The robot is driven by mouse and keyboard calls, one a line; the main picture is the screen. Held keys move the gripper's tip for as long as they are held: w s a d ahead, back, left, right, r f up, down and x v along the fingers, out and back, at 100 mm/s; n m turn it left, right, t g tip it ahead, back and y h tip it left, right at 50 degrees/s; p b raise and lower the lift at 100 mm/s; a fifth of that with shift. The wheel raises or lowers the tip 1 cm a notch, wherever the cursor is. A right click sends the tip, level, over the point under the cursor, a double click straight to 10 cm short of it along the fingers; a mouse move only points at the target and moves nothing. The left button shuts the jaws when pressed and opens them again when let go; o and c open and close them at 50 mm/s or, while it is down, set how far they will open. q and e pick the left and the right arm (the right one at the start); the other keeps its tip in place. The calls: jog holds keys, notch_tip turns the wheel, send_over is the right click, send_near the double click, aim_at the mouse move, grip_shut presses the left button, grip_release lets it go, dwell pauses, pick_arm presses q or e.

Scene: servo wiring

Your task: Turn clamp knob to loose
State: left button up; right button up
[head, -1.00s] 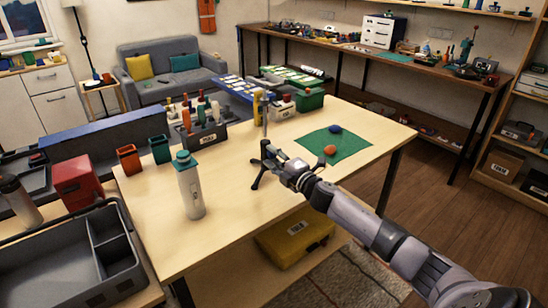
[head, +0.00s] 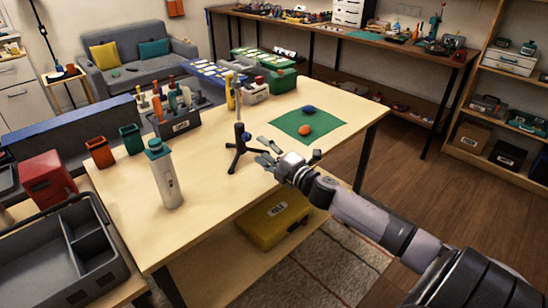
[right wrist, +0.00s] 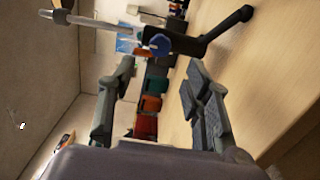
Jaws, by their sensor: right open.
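A small stand with black tripod legs (head: 240,152) and a thin upright pole is on the wooden table. In the right wrist view its pole (right wrist: 98,23) lies sideways, with a round blue knob (right wrist: 160,44) and an orange-red part near it. The knob is ahead of the fingers, and the knob's setting cannot be read. My right gripper (head: 266,151) is open and empty, just right of the stand; its spread fingers also show in the right wrist view (right wrist: 160,78). No contact with the knob shows. My left gripper is not in view.
A green mat (head: 325,128) with an orange and a blue lump lies to the right. A white bottle (head: 165,178) with a teal cap stands to the left. A tool caddy (head: 178,124) is behind. The table front between bottle and gripper is clear.

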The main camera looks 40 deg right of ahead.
jog(key=shift+s, duration=2.15)
